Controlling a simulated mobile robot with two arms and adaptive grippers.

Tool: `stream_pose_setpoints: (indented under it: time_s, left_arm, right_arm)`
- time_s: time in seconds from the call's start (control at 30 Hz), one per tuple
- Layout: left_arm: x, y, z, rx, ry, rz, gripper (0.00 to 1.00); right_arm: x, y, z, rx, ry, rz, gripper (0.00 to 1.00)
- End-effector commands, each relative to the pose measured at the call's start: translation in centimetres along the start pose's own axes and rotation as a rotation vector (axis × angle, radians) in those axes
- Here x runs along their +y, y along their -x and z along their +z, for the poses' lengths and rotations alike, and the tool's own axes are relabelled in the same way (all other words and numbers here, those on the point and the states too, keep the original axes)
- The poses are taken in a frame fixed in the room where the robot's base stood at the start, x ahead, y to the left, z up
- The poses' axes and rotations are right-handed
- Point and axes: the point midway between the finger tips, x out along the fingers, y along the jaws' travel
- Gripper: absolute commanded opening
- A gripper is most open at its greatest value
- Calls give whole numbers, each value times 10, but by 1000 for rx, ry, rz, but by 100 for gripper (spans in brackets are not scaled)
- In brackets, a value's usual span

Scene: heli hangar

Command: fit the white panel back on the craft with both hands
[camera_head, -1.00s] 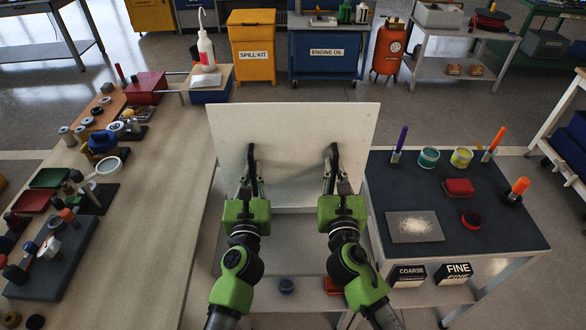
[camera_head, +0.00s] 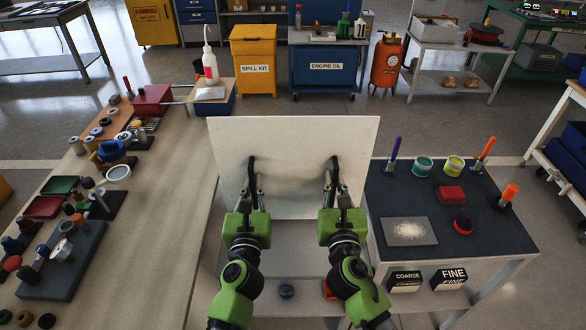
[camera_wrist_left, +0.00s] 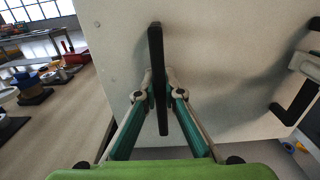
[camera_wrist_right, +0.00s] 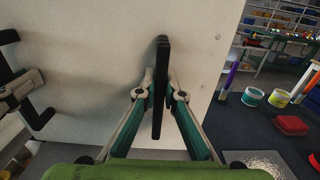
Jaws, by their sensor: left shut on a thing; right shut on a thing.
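The white panel (camera_head: 294,135) stands upright in front of me, held between both arms. It carries two black handles. My left gripper (camera_head: 254,186) is shut on the left black handle, which shows in the left wrist view (camera_wrist_left: 156,60). My right gripper (camera_head: 332,186) is shut on the right black handle, seen in the right wrist view (camera_wrist_right: 160,65). In the left wrist view the panel (camera_wrist_left: 215,50) fills most of the picture. The craft cannot be made out in these frames.
A long bench (camera_head: 160,220) with tools stands on the left. A dark-topped table (camera_head: 400,190) with pens, jars and a powder tray (camera_head: 409,231) stands close on the right. A spill kit bin (camera_head: 253,60) and an engine oil cabinet (camera_head: 327,68) stand behind, across open floor.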

Motion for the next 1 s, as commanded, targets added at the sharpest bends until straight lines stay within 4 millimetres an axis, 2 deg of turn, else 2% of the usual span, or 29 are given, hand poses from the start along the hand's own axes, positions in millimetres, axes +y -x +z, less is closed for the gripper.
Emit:
stream_pose_setpoints:
  time_s: [0.03,0.1,0.53,1.0]
  left_arm:
    - [0,0,7,-4,0,-1,0]
    - [0,0,9,-4,0,-1,0]
    - [0,1,9,-3,1,-1,0]
    - [0,41,8,-2,0,-1,0]
  right_arm:
    - [0,0,7,-3,0,1,0]
    - [0,0,9,-3,0,1,0]
    - [0,1,9,-3,0,1,0]
    - [1,41,8,-1,1,1,0]
